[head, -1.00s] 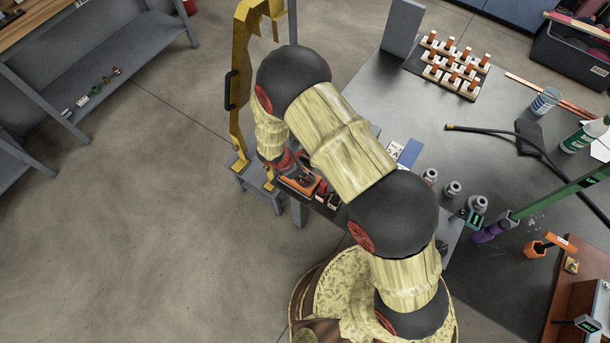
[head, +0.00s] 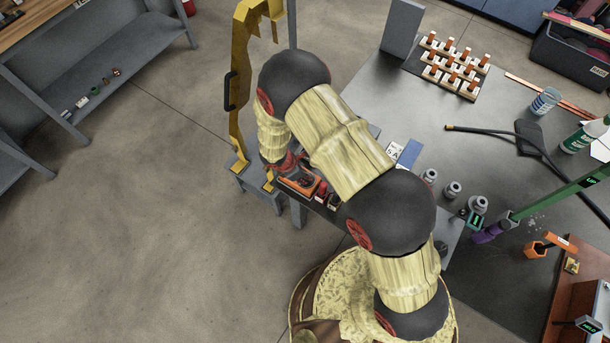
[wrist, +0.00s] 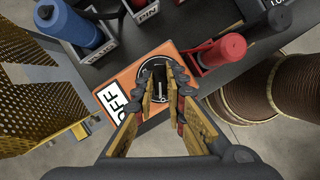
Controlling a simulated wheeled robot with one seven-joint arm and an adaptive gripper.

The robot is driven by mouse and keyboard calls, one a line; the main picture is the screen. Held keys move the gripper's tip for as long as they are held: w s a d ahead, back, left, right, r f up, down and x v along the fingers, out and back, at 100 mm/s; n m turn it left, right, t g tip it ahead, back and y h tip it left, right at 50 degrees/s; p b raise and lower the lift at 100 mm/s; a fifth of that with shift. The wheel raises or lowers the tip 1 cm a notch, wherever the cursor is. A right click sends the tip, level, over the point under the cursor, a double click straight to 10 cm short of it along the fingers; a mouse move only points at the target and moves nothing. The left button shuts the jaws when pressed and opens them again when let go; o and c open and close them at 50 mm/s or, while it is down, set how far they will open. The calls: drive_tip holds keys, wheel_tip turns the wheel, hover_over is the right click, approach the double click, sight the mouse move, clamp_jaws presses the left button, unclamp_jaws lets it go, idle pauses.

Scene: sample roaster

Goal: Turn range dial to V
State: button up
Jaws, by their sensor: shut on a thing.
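An orange instrument box (head: 298,187) lies at the left end of the dark table, partly hidden by my arm in the head view. In the wrist view the orange box (wrist: 133,80) has a white OFF label (wrist: 115,100) to the left of a dark dial (wrist: 153,67). A pale line shows on the dial. My gripper (wrist: 163,78) is over the dial, its fingers on both sides of the knob and shut on it. The fingers hide part of the dial, and I see no V mark. The gripper also shows in the head view (head: 290,168).
A yellow perforated frame (wrist: 40,95) stands close on the left.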

drive_tip(key=shift+m, duration=0.3)
clamp_jaws()
drive_tip(key=m+g, duration=0.1)
drive_tip(key=m, duration=0.1)
drive_tip(key=shift+w+m+p, duration=0.15)
drive_tip(key=shift+m+p, duration=0.15)
drive_tip(key=shift+p, duration=0.05)
drive_tip(key=m+g, duration=0.1)
drive_tip(key=m, duration=0.1)
drive_tip(key=shift+m, duration=0.3)
drive_tip(key=m+g, duration=0.1)
drive_tip(key=m, duration=0.2)
drive_tip(key=m+g+b, duration=0.1)
drive_tip(key=m, duration=0.1)
drive_tip(key=shift+w+m, duration=0.2)
drive_tip(key=shift+m, duration=0.2)
drive_tip(key=shift+b, duration=0.3)
drive_tip(key=o, duration=0.8)
unclamp_jaws()
drive_tip(key=shift+c, duration=0.2)
